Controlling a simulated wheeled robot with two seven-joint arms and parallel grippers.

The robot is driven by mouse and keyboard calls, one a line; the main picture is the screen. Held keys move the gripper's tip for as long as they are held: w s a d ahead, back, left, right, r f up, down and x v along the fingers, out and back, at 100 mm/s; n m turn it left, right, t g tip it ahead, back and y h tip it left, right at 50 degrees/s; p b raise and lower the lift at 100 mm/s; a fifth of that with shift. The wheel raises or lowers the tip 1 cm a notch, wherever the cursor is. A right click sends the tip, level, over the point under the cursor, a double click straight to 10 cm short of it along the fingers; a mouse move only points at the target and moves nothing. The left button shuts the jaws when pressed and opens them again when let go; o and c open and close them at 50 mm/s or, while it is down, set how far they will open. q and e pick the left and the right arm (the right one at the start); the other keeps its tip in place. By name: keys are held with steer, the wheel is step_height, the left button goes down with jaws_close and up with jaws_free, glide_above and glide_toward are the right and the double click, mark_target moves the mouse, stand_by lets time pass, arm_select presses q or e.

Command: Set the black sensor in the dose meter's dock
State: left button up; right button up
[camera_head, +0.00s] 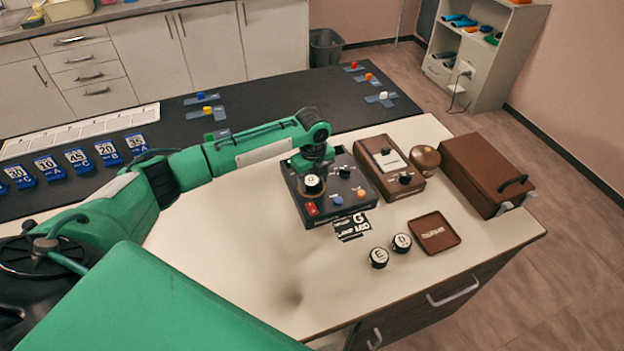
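A dark control box (333,205) with several knobs, a red switch and a round black piece marked G (312,184) stands on the pale counter. My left gripper (313,168) points down over the back left of this box, close to the G piece. Its fingers are too small and dark to tell open from shut, or whether they touch anything. Two round black pieces with white lettered tops, one marked E (378,257) and one D (401,243), lie in front. A brown meter (393,178) with a pale display and black knob stands right of the box. I cannot tell which piece is the sensor.
A brown tray (435,232), a round brown object (425,157) and a brown case (487,175) stand to the right. Printed labels (352,226) lie before the dark box. The black mat (270,100) holds small coloured parts behind. The front middle counter is clear.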

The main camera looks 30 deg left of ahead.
mark_target(312, 181)
arm_select(q)
steer(key=shift+s+f, duration=0.4)
steer(key=shift+f, duration=0.4)
steer(key=shift+s, duration=0.1)
steer(key=shift+r, duration=0.25)
step_height(312, 181, up, 13)
steer(key=b, duration=0.2)
steer(key=shift+w+r, duration=0.15)
steer(key=shift+w, duration=0.1)
steer(key=shift+a, duration=0.1)
